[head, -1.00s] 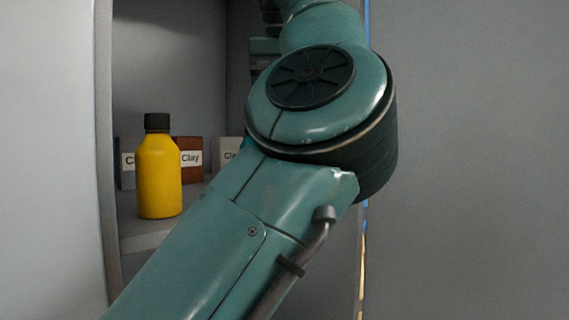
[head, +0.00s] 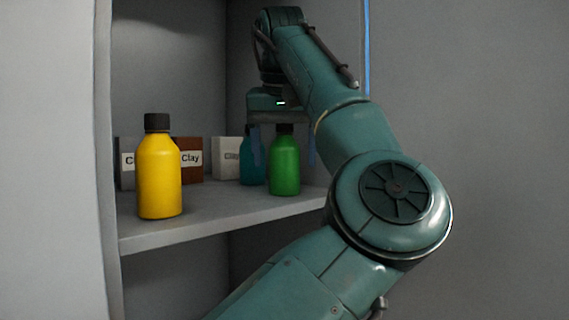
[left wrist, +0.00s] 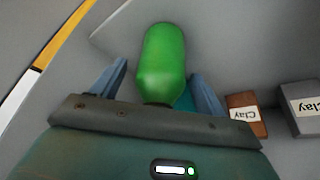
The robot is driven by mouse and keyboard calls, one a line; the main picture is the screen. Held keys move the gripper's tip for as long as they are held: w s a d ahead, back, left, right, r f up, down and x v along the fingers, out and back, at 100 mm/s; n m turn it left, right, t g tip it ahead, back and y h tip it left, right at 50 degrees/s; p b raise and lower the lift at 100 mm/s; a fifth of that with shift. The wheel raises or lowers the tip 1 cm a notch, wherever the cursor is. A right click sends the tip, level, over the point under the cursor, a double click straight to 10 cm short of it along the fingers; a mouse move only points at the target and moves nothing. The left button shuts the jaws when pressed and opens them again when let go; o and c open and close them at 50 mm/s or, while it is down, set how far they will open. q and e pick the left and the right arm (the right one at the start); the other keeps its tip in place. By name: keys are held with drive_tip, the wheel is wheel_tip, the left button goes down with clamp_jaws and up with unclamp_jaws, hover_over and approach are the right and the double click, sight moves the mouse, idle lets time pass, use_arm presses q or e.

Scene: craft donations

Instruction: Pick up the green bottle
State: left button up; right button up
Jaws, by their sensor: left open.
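The green bottle (head: 285,165) with a dark cap stands upright on the cabinet shelf (head: 215,218), toward its right end. It also shows in the left wrist view (left wrist: 162,62). My left gripper (head: 283,145) is over the green bottle, pointing down and open. In the left wrist view its blue fingers (left wrist: 158,88) lie on either side of the bottle, apart from its sides as far as I can see. The bottle's cap is hidden behind the gripper body in that view. My right gripper is not in view.
A yellow bottle (head: 160,175) stands at the shelf's front left. A teal bottle (head: 251,165) stands close beside the green one, on its left. Several clay boxes, one brown (head: 190,160) and one white (head: 226,158), stand behind. The shelf's front middle is clear.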

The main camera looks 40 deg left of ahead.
use_arm(q)
drive_tip(key=shift+c, duration=0.5)
drive_tip(key=c, duration=1.1)
drive_tip(key=shift+a+r, duration=0.1)
drive_tip(key=shift+r, duration=0.1)
